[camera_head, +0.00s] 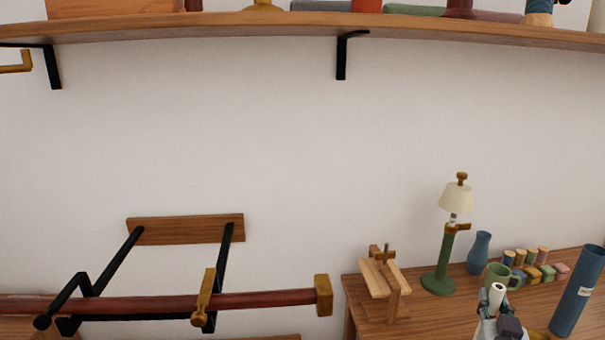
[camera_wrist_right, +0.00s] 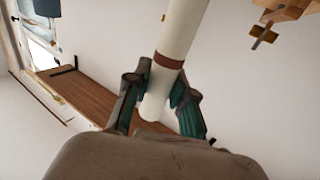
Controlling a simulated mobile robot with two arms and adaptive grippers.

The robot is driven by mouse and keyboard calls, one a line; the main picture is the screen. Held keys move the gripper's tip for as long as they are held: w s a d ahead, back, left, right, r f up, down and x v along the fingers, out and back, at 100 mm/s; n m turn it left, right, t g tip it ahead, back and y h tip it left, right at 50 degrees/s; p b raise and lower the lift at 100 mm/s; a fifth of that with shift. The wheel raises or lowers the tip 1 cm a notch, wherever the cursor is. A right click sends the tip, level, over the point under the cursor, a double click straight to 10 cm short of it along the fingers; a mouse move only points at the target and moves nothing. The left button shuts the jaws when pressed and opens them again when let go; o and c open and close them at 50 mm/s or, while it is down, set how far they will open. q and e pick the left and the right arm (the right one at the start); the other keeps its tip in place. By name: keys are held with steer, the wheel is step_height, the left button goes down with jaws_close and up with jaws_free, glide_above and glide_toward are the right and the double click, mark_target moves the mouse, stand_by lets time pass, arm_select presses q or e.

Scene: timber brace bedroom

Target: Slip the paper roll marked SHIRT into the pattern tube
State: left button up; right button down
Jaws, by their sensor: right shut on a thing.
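My right gripper (camera_head: 492,299) is low at the right of the head view, over the wooden table. It is shut on a white paper roll (camera_head: 497,288). In the right wrist view the fingers (camera_wrist_right: 161,92) grip both sides of the roll (camera_wrist_right: 183,28), near a brown band and close to its rounded end. No SHIRT marking can be read on it. A tall blue tube (camera_head: 577,292) with a pale label stands at the right edge, apart from the roll and to its right. It looks like the pattern tube. My left gripper is not in view.
A wall rail (camera_head: 262,299) sticks out at the left. A shelf (camera_head: 230,27) runs above.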

steer(key=s+a+f+n+y, duration=0.1)
steer(key=s+a+n+y, duration=0.1)
steer(key=a, duration=0.7)
steer(key=s+a+f+n+t+y, duration=0.1)
steer(key=s+a+y, duration=0.4)
steer(key=a, duration=0.5)
steer(key=shift+s+a+f+n+p, duration=0.3)
steer(key=shift+s+f+n+p, duration=0.15)
steer(key=shift+s+f+n, duration=0.35)
steer(key=shift+w+r, duration=0.15)
steer(key=shift+r, duration=0.05)
